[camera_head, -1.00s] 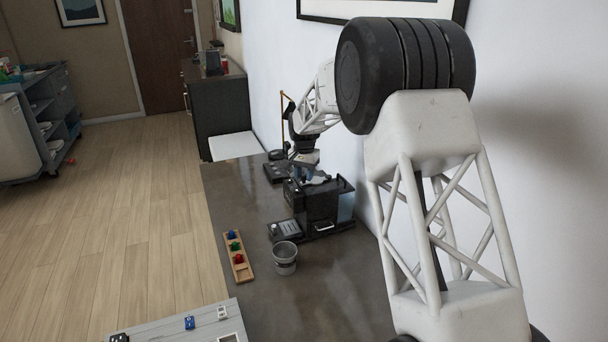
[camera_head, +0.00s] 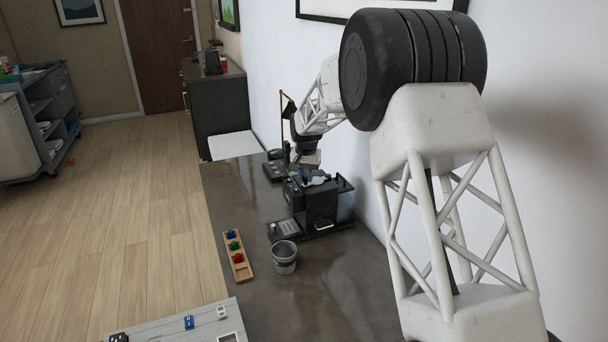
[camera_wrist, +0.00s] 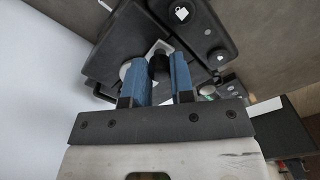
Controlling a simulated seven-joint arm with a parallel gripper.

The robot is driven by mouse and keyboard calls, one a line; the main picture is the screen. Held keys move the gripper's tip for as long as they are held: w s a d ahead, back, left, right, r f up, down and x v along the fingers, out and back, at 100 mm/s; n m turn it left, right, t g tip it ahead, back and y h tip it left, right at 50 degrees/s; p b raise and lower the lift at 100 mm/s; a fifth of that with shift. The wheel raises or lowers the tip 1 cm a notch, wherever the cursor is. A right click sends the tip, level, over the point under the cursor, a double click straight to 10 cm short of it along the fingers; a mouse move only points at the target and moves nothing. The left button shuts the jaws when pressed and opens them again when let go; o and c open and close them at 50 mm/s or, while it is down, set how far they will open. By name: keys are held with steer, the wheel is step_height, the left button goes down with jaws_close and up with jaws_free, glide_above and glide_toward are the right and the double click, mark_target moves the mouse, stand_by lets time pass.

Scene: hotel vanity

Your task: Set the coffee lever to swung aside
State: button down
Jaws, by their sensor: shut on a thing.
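The black coffee machine (camera_head: 322,208) stands on the dark counter near the wall in the head view. My gripper (camera_head: 311,177) is over its top, with blue fingers pointing down. In the wrist view, the blue fingers of my gripper (camera_wrist: 160,72) are closed around a dark, knob-like part, which looks like the coffee lever (camera_wrist: 159,66). The black machine body (camera_wrist: 108,62) is behind it. Most of the lever is hidden by the fingers, so its exact angle cannot be told.
A grey metal cup (camera_head: 284,258) stands in front of the machine. A wooden tray (camera_head: 240,268) with coloured pieces lies to its left. A black device with an orange upright (camera_head: 282,120) is behind. The wall is close on the right. The counter's near middle is clear.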

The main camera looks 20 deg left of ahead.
steer(key=d+n, duration=0.1)
steer(key=s+d+n, duration=0.1)
steer(key=n, duration=0.1)
steer(key=shift+s+d, duration=0.15)
steer(key=shift+d, duration=0.2)
steer(key=w+d+n, duration=0.1)
steer(key=d+n, duration=0.7)
steer(key=n, duration=0.2)
steer(key=shift+w+n, duration=0.15)
steer(key=shift+n, duration=0.15)
steer(key=shift+d, duration=0.1)
steer(key=c, duration=1)
jaws_free()
steer(key=shift+o, duration=0.2)
steer(key=shift+r, duration=0.15)
